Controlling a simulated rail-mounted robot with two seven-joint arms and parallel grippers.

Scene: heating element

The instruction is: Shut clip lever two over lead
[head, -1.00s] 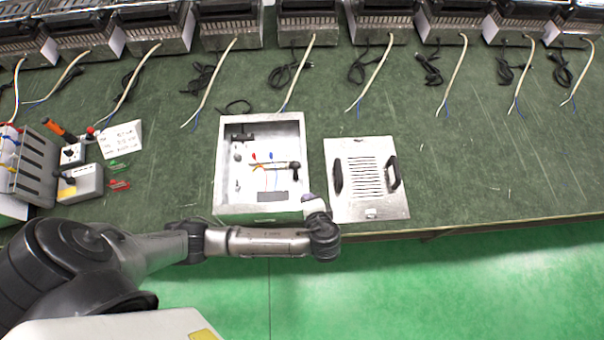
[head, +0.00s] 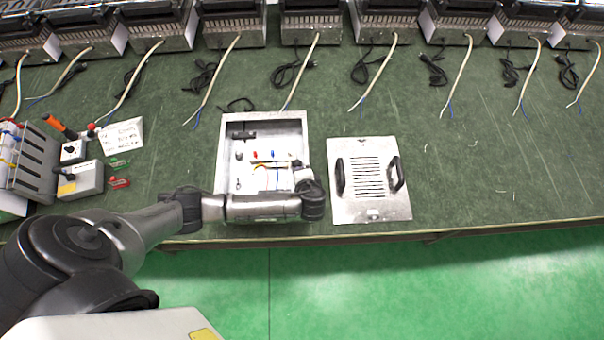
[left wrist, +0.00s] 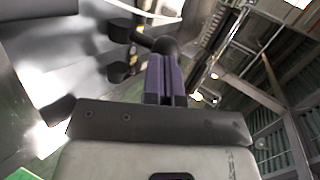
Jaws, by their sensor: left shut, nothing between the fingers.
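An open metal box (head: 305,135) stands on the bench. Inside, a pale terminal strip carries a red lever (head: 256,154) and a blue lever (head: 272,154), with thin orange leads (head: 260,167) below them. I cannot tell which is lever two or whether a lever is shut. My left gripper (head: 298,165) is over the box's right side, right of the levers. In the left wrist view its purple fingers (left wrist: 165,80) are together and empty, close to a black rounded part (left wrist: 165,45); contact is unclear. My left arm hides the box's front. My right gripper is out of view.
A vented cover plate (head: 370,210) with two black handles lies right of the box. Several heater units with pale cables (head: 370,75) line the back. Grey controls (head: 82,182) and a card (head: 122,137) are at left. The bench at right is mostly clear.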

